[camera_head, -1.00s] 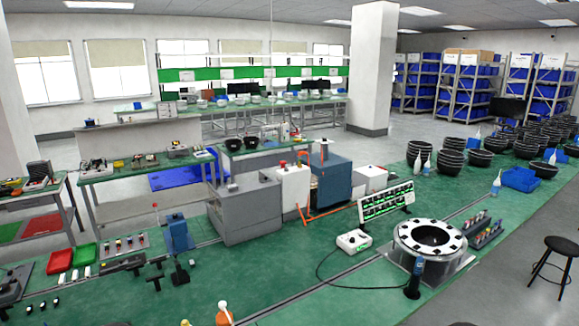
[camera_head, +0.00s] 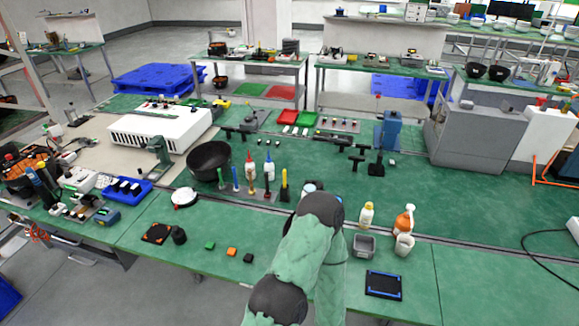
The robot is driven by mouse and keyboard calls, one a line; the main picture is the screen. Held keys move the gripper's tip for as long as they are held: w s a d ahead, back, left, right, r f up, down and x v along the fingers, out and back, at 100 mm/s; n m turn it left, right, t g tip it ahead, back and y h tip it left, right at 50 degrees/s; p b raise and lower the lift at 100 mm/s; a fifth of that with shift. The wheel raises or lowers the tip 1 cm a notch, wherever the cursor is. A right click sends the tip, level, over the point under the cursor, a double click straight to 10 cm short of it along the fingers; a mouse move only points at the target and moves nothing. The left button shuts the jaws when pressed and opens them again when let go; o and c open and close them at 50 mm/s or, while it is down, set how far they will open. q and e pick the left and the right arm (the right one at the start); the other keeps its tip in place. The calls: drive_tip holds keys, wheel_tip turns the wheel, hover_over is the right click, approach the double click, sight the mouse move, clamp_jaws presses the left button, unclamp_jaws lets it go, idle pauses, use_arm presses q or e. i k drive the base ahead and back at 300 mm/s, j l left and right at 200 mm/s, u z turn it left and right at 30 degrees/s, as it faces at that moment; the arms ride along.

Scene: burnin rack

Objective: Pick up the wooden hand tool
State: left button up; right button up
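I cannot make out a wooden hand tool for certain in the head view. Several slim upright tools with coloured handles stand in a row on the green bench; one has a yellow handle (camera_head: 284,187) and one a blue handle (camera_head: 235,179). A grey-green arm of mine rises from the bottom centre and bends at a dark joint. Its far end and any gripper are hidden behind that joint or too small to tell. I see no gripper fingers on any tool.
A black bowl (camera_head: 209,161) and white bottles stand near the tool row. A blue tray (camera_head: 126,190) and a crowded crate lie to the left. A grey square cup (camera_head: 364,246) and black tray (camera_head: 383,284) are to the right.

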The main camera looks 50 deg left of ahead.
sight(252, 191)
drive_tip(key=u, duration=1.9)
drive_tip(key=z, duration=0.25)
drive_tip(key=j+z, duration=0.45)
drive_tip(key=i+j+z, duration=0.1)
drive_tip(key=j+z, duration=0.25)
drive_tip(key=z, duration=0.15)
drive_tip(key=j+z, duration=0.45)
drive_tip(key=k+l, duration=0.05)
drive_tip(key=l, duration=0.05)
